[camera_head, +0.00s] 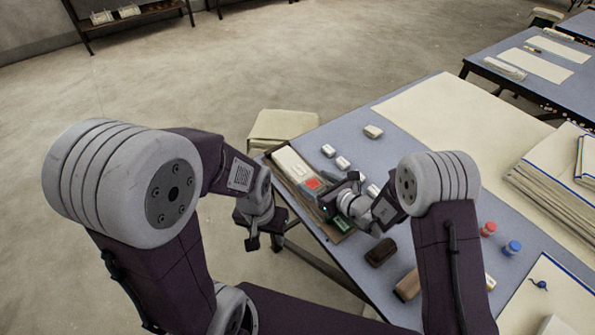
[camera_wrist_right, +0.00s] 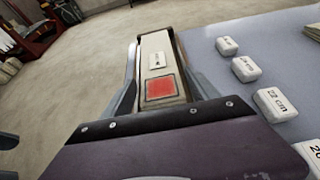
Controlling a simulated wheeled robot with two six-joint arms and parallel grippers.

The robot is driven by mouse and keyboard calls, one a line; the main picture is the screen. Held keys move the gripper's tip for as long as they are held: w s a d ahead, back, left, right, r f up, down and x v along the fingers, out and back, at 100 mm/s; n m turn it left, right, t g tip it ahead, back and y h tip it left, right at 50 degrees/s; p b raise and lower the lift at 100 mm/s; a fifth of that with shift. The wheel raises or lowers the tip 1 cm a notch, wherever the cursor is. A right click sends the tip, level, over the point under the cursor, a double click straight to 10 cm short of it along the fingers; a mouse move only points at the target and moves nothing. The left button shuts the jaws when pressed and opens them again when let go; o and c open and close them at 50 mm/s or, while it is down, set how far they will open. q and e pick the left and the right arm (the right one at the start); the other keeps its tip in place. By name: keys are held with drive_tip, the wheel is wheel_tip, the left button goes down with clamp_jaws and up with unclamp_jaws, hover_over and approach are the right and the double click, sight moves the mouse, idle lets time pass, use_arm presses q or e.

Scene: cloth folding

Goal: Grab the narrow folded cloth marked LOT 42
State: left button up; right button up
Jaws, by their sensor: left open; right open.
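No LOT 42 mark is readable in either view. A narrow folded cloth with a blue edge (camera_head: 587,160) lies at the far right of the head view, cut off by the picture edge; I cannot tell whether it is the marked one. It rests on a stack of cream folded cloth (camera_head: 545,185) with blue edging. My left gripper (camera_head: 262,240) is open and empty, off the table's near left corner. My right gripper (camera_head: 338,200) is open above the tray at that corner, far left of the stack. Its fingers flank the tray's contents in the wrist view.
A tray (camera_head: 283,181) holds a pale block, a red square (camera_head: 313,183) and a green item (camera_head: 342,222).

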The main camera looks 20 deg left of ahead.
sight(307, 177)
drive_tip(key=x, duration=0.5)
drive_tip(key=shift+a+f, duration=0.1)
drive_tip(key=c, duration=1.1)
drive_tip(key=r, duration=0.4)
drive_tip(key=shift+d+r, duration=0.25)
drive_tip(key=shift+r, duration=0.15)
drive_tip(key=s+d+r+p, duration=0.1)
drive_tip(key=s+d+r, duration=0.2)
drive_tip(key=d+r, duration=0.3)
drive_tip(key=d, duration=0.5)
drive_tip(key=shift+r+p, duration=0.15)
drive_tip(key=shift+p, duration=0.15)
drive_tip(key=shift+s, duration=0.1)
